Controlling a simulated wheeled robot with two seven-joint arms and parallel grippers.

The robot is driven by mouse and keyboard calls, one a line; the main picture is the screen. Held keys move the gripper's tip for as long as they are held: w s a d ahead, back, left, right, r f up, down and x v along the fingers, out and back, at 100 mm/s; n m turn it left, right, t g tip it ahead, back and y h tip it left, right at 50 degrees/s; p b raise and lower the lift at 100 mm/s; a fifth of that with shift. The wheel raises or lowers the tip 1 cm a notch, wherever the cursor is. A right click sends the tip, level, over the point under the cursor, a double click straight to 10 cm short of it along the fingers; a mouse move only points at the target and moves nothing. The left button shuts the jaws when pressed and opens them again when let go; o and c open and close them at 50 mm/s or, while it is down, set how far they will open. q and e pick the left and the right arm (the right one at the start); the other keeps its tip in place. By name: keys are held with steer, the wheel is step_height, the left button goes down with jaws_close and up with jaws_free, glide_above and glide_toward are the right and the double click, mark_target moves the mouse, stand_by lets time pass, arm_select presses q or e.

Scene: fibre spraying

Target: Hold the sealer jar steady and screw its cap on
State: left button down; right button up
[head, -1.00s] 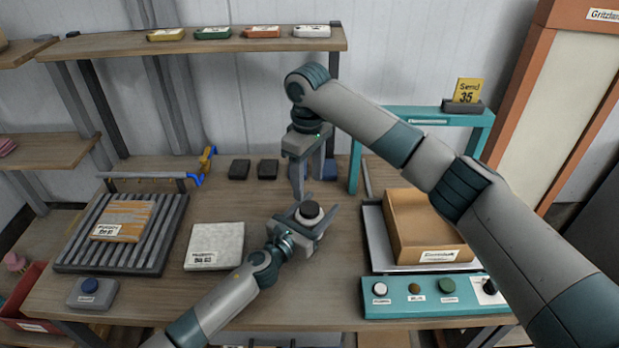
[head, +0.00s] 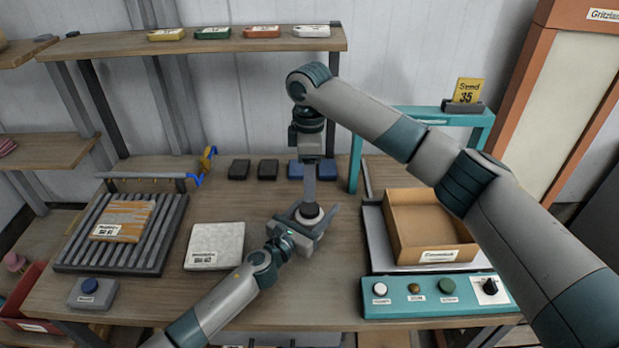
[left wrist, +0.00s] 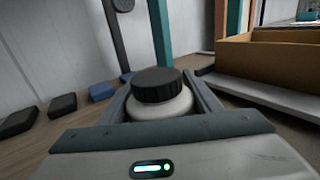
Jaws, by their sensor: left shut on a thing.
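The sealer jar (left wrist: 150,108) is pale and rounded, with a black ribbed cap (left wrist: 158,85) on its top; I cannot tell how tightly it sits. In the head view the cap (head: 308,211) shows dark, and the jar is mostly hidden. My left gripper (head: 309,219) is shut around the jar, with one finger on either side, and holds it upright over the table. My right gripper (head: 311,192) points down from above, its fingers edge-on just over or behind the cap. I cannot see its gap or any contact with the cap.
A cardboard box (head: 430,222) stands on a tray at right, behind a teal button panel (head: 440,296). A white slab (head: 214,246) and a grey ribbed rack (head: 160,240) lie at left. Dark and blue blocks (head: 328,168) line the back. A shelf (head: 200,45) spans above.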

mark_target(309, 207)
steer(key=shift+f, duration=4)
steer(key=shift+c, duration=0.6)
steer(key=c, duration=1)
steer(key=m, duration=0.4)
steer(key=shift+a+m, duration=0.1)
steer(key=shift+m, duration=0.3)
steer(key=o, duration=1.3)
step_height(309, 207, up, 12)
